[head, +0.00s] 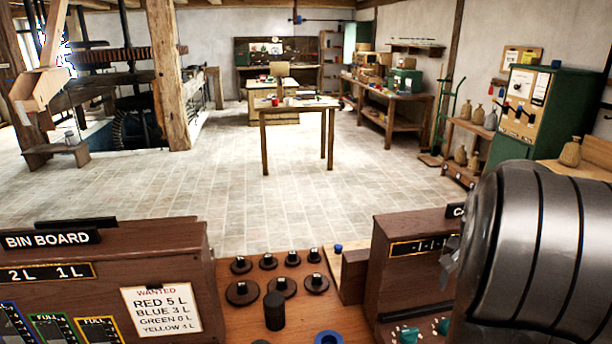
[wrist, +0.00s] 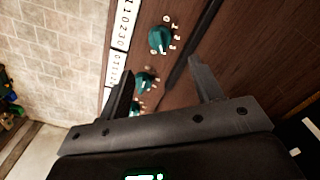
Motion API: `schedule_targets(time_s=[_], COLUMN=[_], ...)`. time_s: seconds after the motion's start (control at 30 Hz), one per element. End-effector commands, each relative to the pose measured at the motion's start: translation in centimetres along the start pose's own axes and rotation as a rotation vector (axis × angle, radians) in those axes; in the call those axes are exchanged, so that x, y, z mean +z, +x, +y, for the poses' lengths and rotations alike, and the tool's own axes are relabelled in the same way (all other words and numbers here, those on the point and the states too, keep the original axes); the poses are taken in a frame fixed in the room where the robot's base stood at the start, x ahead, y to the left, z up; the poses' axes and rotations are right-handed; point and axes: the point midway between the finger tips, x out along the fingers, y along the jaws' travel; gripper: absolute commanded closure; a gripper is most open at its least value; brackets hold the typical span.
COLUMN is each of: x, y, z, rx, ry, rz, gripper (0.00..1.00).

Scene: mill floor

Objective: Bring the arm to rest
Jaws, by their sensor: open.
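My gripper (wrist: 160,78) shows in the wrist view with its two dark fingers apart and nothing between them but the view of a wooden panel. Green knobs on that panel lie beyond the fingers: one (wrist: 160,38) is ahead of the gap, and another (wrist: 144,80) is close beside the left finger. I cannot tell whether a finger touches a knob. In the head view my arm (head: 540,250) fills the lower right, over the right wooden cabinet (head: 415,250), and the gripper itself is not clearly seen there.
A bin board (head: 110,245) with a "wanted" note (head: 161,311) stands at the left. Several dark round weights (head: 282,286) and a blue ring (head: 328,338) are on the bench between. Beyond are clear tiled floor, a wooden table (head: 300,108) and a green cabinet (head: 560,105).

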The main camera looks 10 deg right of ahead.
Motion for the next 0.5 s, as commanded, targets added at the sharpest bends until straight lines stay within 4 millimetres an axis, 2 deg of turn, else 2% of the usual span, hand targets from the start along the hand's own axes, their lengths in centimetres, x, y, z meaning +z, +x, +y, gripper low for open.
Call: schedule_targets(time_s=[0.13,0.27,0.37,0.5], x=[1.3,3.9,6.4,10.7], y=[-0.9,-2.4,-3.6,-5.4], z=[-1.0,-2.6,-4.0,-5.8], rx=[-0.017,-0.045,-0.072,-0.111], ry=[-0.042,-0.123,-0.202,-0.332], rz=[0.019,0.052,0.087,0.143], gripper=[0.41,0.41,0.41,0.41])
